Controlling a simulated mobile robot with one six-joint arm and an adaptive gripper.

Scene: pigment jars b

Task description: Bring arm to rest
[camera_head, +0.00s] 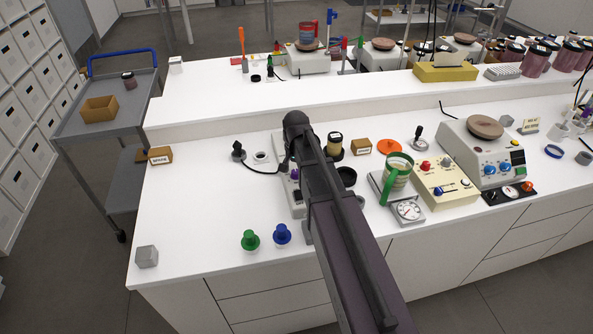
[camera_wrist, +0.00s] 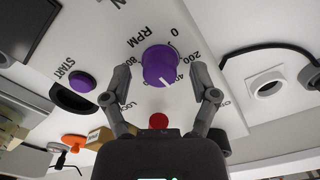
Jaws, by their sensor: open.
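My gripper (camera_wrist: 161,95) is open in the wrist view, with one finger on each side of a purple RPM dial (camera_wrist: 160,66). I see gaps between the fingers and the dial; the depth between them is hard to judge. The dial sits on a white panel marked 0, 200 and 400. A purple START button (camera_wrist: 75,92) is to the left of the dial, and a red knob (camera_wrist: 158,121) shows below it. In the head view my arm reaches over the bench and covers most of this device (camera_head: 280,150); my fingers are hidden there.
The white bench (camera_head: 190,215) holds green (camera_head: 250,240) and blue (camera_head: 281,235) knobbed pieces in front. A scale (camera_head: 407,211) with a green-handled mug (camera_head: 397,172) and a cream control box (camera_head: 444,182) stand right of my arm.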

